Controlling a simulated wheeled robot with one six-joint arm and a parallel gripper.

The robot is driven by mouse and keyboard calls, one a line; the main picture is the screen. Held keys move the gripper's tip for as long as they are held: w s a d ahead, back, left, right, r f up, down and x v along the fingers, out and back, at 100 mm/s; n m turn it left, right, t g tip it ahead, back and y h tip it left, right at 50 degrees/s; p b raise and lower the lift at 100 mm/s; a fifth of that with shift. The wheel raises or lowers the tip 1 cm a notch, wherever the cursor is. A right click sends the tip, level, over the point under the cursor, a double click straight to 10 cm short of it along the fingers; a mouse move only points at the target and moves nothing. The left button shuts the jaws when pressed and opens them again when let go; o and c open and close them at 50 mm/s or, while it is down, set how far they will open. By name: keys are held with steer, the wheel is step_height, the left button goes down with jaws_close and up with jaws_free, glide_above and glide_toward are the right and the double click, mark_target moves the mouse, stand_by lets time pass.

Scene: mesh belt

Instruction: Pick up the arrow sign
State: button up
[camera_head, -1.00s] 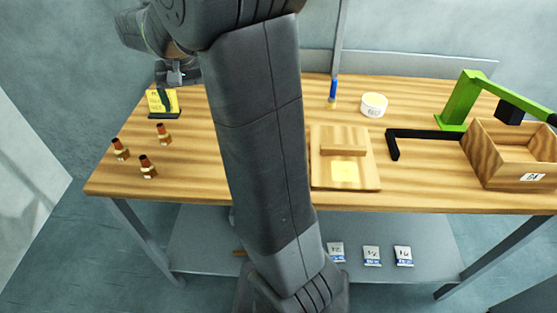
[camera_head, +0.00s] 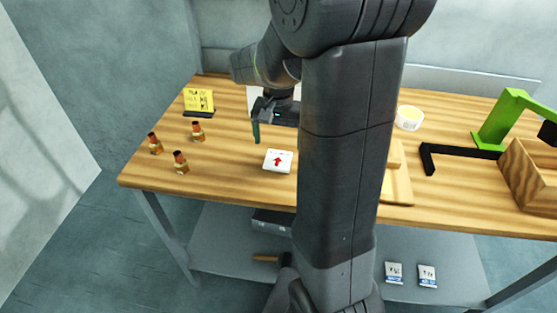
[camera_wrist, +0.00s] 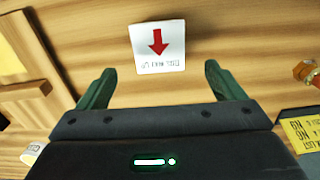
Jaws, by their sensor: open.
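The arrow sign (camera_head: 278,161) is a small white card with a red arrow, on the wooden table near its front edge in the head view. In the wrist view the arrow sign (camera_wrist: 158,46) shows a red arrow and a line of dark text, ahead of and between the fingertips. My gripper (camera_head: 277,138) is open and empty, above and behind the sign in the head view. Its two green fingers also show in the wrist view, where my gripper (camera_wrist: 158,72) is apart from the sign. My arm hides part of the table to the right.
Several small brown bottles (camera_head: 180,162) stand left of the sign. A yellow note stand (camera_head: 199,101) is behind them. Right of my arm are a wooden board (camera_head: 398,186), a white cup (camera_head: 409,118), a black angle piece (camera_head: 455,152) and a wooden box (camera_head: 530,180).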

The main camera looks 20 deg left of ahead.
mark_target(278, 159)
steer(key=f, duration=0.5)
steer(key=shift+s+d+f, duration=0.1)
steer(key=shift+s+d, duration=0.05)
steer(key=shift+s, duration=0.15)
steer(key=shift+c, duration=0.4)
steer(key=c, duration=1)
